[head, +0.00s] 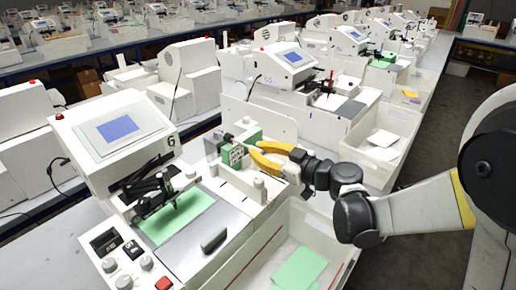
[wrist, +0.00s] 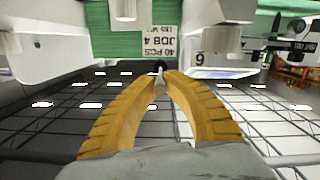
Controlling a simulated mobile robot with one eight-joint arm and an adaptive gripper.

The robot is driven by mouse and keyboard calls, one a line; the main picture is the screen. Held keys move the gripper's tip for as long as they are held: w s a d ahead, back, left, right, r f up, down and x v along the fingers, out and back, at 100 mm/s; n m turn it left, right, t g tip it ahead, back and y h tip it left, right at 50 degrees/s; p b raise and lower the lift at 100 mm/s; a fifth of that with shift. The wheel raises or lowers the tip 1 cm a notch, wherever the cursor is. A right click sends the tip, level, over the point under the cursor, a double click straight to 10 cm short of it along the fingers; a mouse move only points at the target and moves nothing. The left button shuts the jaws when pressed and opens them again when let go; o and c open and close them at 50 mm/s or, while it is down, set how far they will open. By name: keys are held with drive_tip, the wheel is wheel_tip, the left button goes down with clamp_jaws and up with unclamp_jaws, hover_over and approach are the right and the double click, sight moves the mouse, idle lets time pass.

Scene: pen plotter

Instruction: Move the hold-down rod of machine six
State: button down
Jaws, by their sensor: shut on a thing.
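Machine six is the white machine (head: 128,150) at front left in the head view, marked with a 6 and carrying a blue screen. My gripper (head: 255,153), with yellow fingers, reaches in from the right to the green, labelled part (head: 234,153) at the machine's right side. In the wrist view, my gripper (wrist: 160,78) has its fingertips closed together on the hold-down rod (wrist: 160,66), whose small dark end shows between them. Most of the rod is hidden. The label (wrist: 160,39) on a green face shows just beyond the tips.
A clear bin (head: 325,235) with green sheets (head: 299,269) stands below my forearm. Another white machine (head: 300,70) stands behind machine six. The aisle floor is at the right.

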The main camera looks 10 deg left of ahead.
drive_tip(key=a+r+g+h+p, duration=0.1)
drive_tip(key=r+h+p, duration=0.1)
drive_tip(key=r+p, duration=0.1)
drive_tip(key=w+a+r+g+h+p, duration=0.1)
drive_tip(key=r+h+p, duration=0.1)
drive_tip(key=p, duration=0.4)
drive_tip(key=a+r+g+h+p, duration=0.1)
drive_tip(key=r+h+p, duration=0.1)
drive_tip(key=r+p, duration=0.3)
drive_tip(key=shift+w+r+g, duration=0.1)
drive_tip(key=shift+w+g, duration=0.2)
drive_tip(key=shift+w, duration=0.05)
drive_tip(key=w+a+r+g+h+p, duration=0.4)
drive_tip(key=w+a+r+h+p, duration=0.1)
drive_tip(key=a+h+p, duration=0.2)
drive_tip(key=shift+a+h+p, duration=0.3)
drive_tip(key=shift+a+p, duration=0.55)
drive_tip(key=shift+p, duration=0.55)
drive_tip(key=shift+w, duration=0.1)
drive_tip(key=c, duration=1.4)
unclamp_jaws()
drive_tip(key=shift+a+g, duration=0.1)
drive_tip(key=shift+g, duration=0.2)
